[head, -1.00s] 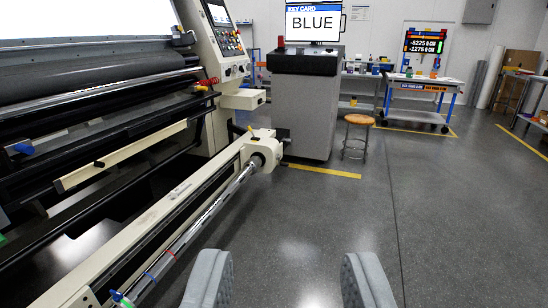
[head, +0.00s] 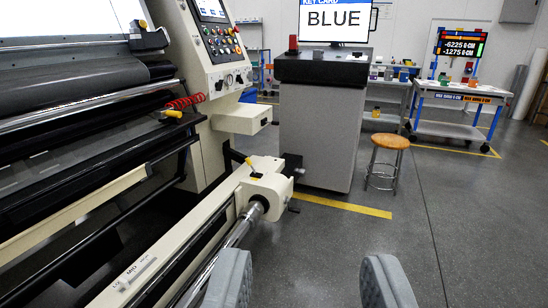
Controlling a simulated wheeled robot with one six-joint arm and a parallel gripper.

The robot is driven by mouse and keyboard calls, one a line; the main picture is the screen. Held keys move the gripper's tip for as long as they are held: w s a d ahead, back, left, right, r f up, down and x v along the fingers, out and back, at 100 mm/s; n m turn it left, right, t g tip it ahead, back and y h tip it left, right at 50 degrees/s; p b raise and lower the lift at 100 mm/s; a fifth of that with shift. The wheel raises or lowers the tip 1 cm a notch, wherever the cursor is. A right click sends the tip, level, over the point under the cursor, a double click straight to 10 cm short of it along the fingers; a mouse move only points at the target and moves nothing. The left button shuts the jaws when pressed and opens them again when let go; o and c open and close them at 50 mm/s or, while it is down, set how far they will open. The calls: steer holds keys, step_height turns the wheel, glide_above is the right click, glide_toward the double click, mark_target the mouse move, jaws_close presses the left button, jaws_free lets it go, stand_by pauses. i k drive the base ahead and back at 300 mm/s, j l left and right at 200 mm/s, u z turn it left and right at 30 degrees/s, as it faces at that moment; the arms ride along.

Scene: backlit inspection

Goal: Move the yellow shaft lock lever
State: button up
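The shaft's lower part runs behind my left finger.
Another yellow handle (head: 173,114) is on the machine frame beside a red coiled cable (head: 187,102). A grey cabinet (head: 316,130) with a screen reading BLUE stands behind the block. A stool (head: 388,155) is right of it. Grey floor (head: 480,230) is clear on the right.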

mark_target(249, 162)
steer(key=i+u, duration=0.1)
steer(key=i, duration=0.8)
steer(key=i+l, duration=0.15)
steer(key=i, duration=0.75)
steer(key=i+l+u, duration=0.1)
steer(key=i+u, duration=0.15)
steer(key=i, duration=0.15)
steer(key=i+l+u, duration=0.25)
steer(key=i, duration=0.2)
steer(key=j, duration=0.1)
